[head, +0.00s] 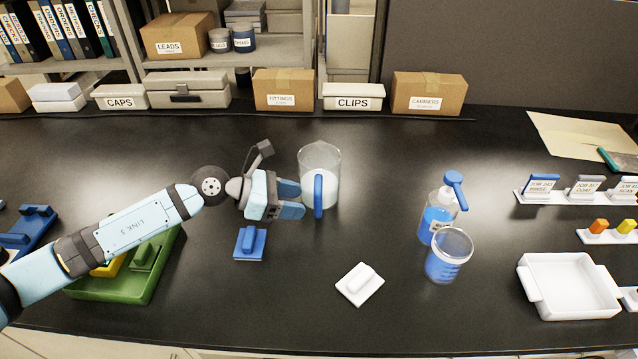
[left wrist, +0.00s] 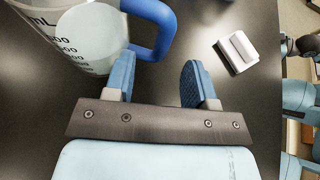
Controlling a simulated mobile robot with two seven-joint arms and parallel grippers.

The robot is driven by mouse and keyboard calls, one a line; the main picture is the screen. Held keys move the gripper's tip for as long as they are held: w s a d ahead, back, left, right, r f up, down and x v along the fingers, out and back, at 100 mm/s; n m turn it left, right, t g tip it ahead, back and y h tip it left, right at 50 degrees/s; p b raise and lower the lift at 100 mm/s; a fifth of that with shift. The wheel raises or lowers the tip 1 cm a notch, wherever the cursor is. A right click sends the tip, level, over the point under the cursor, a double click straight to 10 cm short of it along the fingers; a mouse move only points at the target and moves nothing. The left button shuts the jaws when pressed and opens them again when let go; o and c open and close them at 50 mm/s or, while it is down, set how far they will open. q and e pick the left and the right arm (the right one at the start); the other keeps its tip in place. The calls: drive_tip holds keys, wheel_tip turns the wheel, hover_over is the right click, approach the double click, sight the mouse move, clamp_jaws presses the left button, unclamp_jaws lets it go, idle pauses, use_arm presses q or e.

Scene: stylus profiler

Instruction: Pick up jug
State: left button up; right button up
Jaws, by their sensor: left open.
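The jug (head: 322,165) is a clear measuring jug with white contents and a blue handle (head: 318,196). It stands upright on the black bench. My left gripper (head: 299,200) is open and empty, just left of the handle in the head view. In the left wrist view the jug (left wrist: 85,38) fills the upper left, with its graduations showing. There the handle (left wrist: 155,28) lies just ahead of the fingertips, near the left finger. Whether a finger touches it I cannot tell.
A blue block (head: 249,243) lies below my left gripper, and a white block (head: 360,284) lies in front of the jug. A spray bottle (head: 437,222) and a beaker of blue liquid (head: 446,257) stand to the right. A white tray (head: 528,283) is farther right.

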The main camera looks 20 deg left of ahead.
use_arm(q)
drive_tip(key=x, duration=0.4)
drive_tip(key=shift+d+p, duration=0.15)
drive_tip(key=shift+p, duration=0.2)
drive_tip(key=shift+s, duration=0.1)
clamp_jaws()
drive_tip(key=shift+r, duration=0.15)
wheel_tip(320, 180, up, 20)
drive_tip(key=c, duration=0.6)
unclamp_jaws()
clamp_jaws()
